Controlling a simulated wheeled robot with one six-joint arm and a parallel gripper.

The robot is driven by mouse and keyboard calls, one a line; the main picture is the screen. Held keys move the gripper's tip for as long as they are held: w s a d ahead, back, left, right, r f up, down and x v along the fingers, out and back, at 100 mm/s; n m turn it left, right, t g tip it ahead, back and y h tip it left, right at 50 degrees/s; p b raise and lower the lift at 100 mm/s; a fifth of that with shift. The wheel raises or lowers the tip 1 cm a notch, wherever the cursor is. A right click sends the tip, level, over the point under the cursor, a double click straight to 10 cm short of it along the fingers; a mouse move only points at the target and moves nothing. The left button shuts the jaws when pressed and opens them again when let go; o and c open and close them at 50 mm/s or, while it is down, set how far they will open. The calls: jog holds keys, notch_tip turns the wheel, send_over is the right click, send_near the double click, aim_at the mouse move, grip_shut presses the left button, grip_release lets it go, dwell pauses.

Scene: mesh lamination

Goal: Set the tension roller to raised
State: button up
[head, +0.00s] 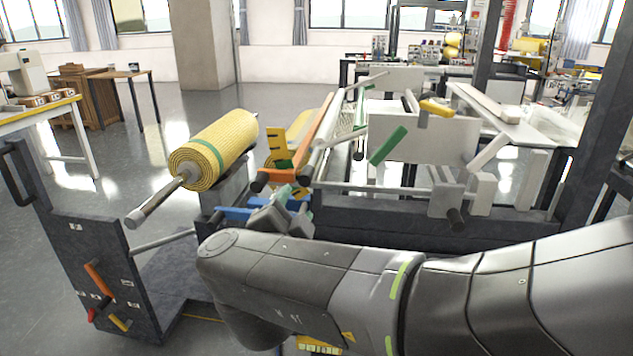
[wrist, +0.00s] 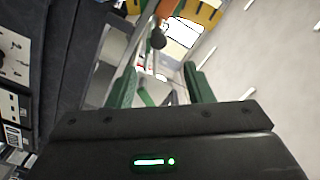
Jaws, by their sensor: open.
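No label in view tells which part is the tension roller. On the machine, a long orange bar (head: 318,132) runs back beside a yellow bracket (head: 276,146), with a shorter orange piece and dark round ends at its front. My gripper (wrist: 158,72) is open, with its two green fingers apart. In the head view, it is partly hidden by my own arm, low in front of the bar's near end. In the wrist view, a dark round knob (wrist: 157,39) on a rod lies beyond the fingertips, roughly in line with the gap. Nothing is visibly held.
A yellow mesh roll (head: 222,149) on a shaft sticks out at the left. Below it, a dark panel (head: 92,268) carries orange, red and yellow levers. A green handle (head: 388,146) and pale plates stand right of the bar. Open floor lies at the left.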

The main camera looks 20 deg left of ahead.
aim_at(305, 181)
jog(key=b+x, duration=0.1)
jog(key=x, duration=1.2)
jog(key=shift+w+a+b, duration=0.1)
jog(key=shift+w+b, duration=0.15)
jog(key=shift+b, duration=0.15)
jog(key=shift+c, duration=0.2)
